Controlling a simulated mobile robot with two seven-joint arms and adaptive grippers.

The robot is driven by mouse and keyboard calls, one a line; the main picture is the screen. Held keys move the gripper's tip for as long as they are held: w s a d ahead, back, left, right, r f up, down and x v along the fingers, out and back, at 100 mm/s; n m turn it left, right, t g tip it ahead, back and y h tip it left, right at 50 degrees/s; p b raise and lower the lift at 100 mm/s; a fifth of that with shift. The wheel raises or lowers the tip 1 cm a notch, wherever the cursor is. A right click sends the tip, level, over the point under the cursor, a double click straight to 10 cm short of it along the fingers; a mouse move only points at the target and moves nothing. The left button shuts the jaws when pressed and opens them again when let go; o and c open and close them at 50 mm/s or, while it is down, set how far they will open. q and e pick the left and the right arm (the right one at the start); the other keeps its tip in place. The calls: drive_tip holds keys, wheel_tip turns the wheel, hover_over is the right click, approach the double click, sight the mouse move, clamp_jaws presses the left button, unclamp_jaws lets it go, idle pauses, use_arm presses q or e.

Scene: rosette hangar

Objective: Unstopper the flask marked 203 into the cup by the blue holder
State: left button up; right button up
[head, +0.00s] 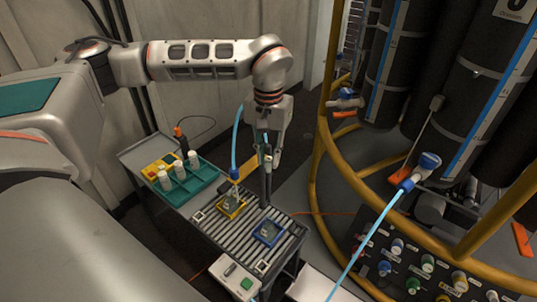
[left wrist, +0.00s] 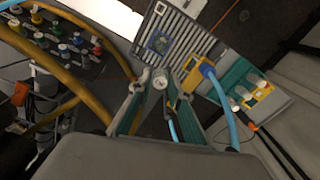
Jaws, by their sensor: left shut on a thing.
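My left gripper (head: 267,168) points down over the far right edge of the roller cart. In the left wrist view its fingers (left wrist: 164,80) are closed around a small pale, round-ended thing (left wrist: 160,82); I cannot tell exactly what it is. The blue holder (head: 268,233) sits on the rollers, nearer than the gripper, with a grey piece in it; it also shows in the left wrist view (left wrist: 160,43). No flask number is readable, and I cannot make out the cup for certain. My right gripper is not in view.
A yellow holder (head: 231,208) stands left of the blue one, with a light-blue hose (head: 236,140) above it. A green tray (head: 188,186) holds several white bottles. A yellow railing (head: 320,150) and dark cylinders (head: 475,90) stand right of the cart (head: 215,232).

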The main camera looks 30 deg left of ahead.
use_arm(q)
drive_tip(key=s+d+f+n+b, duration=0.1)
drive_tip(key=s+f, duration=0.3)
drive_tip(key=f, duration=0.6)
drive_tip(key=s+d+f+n+b, duration=0.2)
drive_tip(key=s+f+b, duration=0.1)
drive_tip(key=f, duration=0.7)
drive_tip(key=s+d+f+n+b, duration=0.1)
drive_tip(key=s+f, duration=0.3)
drive_tip(key=f, duration=0.6)
drive_tip(key=shift+s+d+f+b, duration=0.1)
drive_tip(key=shift+s+d+b, duration=0.25)
drive_tip(key=shift+d+b, duration=0.4)
drive_tip(key=shift+a+r, duration=0.1)
drive_tip(key=shift+r, duration=0.2)
drive_tip(key=shift+f, duration=0.3)
drive_tip(key=shift+f, duration=0.2)
